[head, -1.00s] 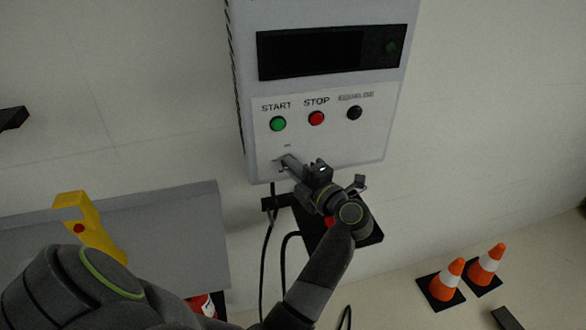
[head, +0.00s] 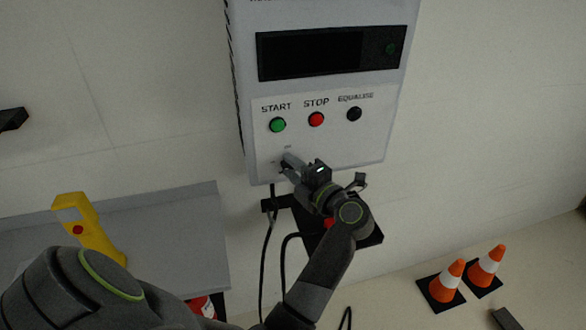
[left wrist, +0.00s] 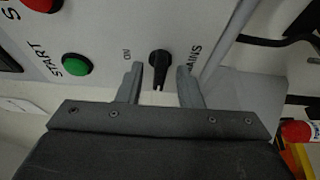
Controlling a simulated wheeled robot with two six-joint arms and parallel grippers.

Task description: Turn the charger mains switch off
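The charger (head: 325,20) is a pale wall box with a dark display. Its mains switch (left wrist: 159,66) is a small black rotary knob with a lever-like pointer, beside the words ON and MAINS in the left wrist view. The pointer extends toward the gripper's palm there. My left gripper (left wrist: 160,70) is open, with one finger on each side of the knob and gaps between. In the head view the left gripper (head: 286,160) is at the lower left of the panel and hides the knob. My right gripper is not in view.
Above the switch are the green START button (head: 278,125), red STOP button (head: 316,119) and black EQUALISE button (head: 354,114). Black cables (head: 267,245) hang below the box. A grey cart (head: 165,230) with a yellow device (head: 88,225) is at left; orange cones (head: 447,281) stand at right.

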